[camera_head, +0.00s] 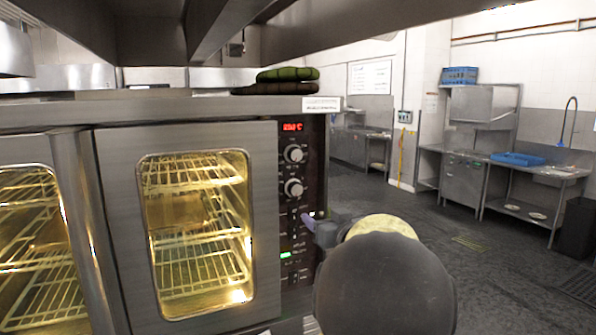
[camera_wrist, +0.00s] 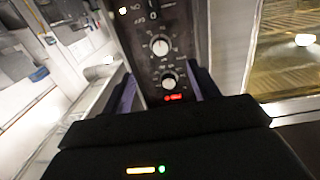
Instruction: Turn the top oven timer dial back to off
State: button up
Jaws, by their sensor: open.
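The oven's dark control panel (camera_head: 285,215) has two round silver dials below a red display (camera_head: 292,127). The upper dial (camera_head: 293,154) is nearest the display; the lower dial (camera_head: 293,188) is under it. In the wrist view the panel appears upside down, with the upper dial (camera_wrist: 168,80) just above the display and the lower dial (camera_wrist: 159,45) farther up. The dial labels are too small to read. My gripper (camera_head: 312,220) is open and empty, at the panel's right side and lower than both dials. In the wrist view its purple-padded fingers (camera_wrist: 165,88) lie either side of the panel.
The oven's glass door (camera_head: 195,235) is shut, with lit racks inside. Green and dark rolled items (camera_head: 288,76) lie on the oven's top. A shelf or hood hangs above. Open floor (camera_head: 480,270) lies to the right, before a sink counter (camera_head: 530,170).

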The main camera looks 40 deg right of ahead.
aim_at(297, 190)
jog(key=shift+s+d+r, duration=0.2)
jog(key=shift+s+r, duration=0.05)
jog(key=shift+r, duration=0.25)
jog(key=shift+s+d+r, duration=0.2)
jog(key=shift+r, duration=0.25)
jog(key=shift+w, duration=0.15)
jog(key=p+x, duration=0.3)
jog(key=x, duration=0.5)
jog(key=p+x, duration=0.3)
jog(key=x, duration=0.6)
jog(key=shift+w+a+r, duration=0.1)
jog(key=shift+w+a, duration=0.1)
jog(key=shift+c, duration=0.4)
jog(key=c, duration=0.7)
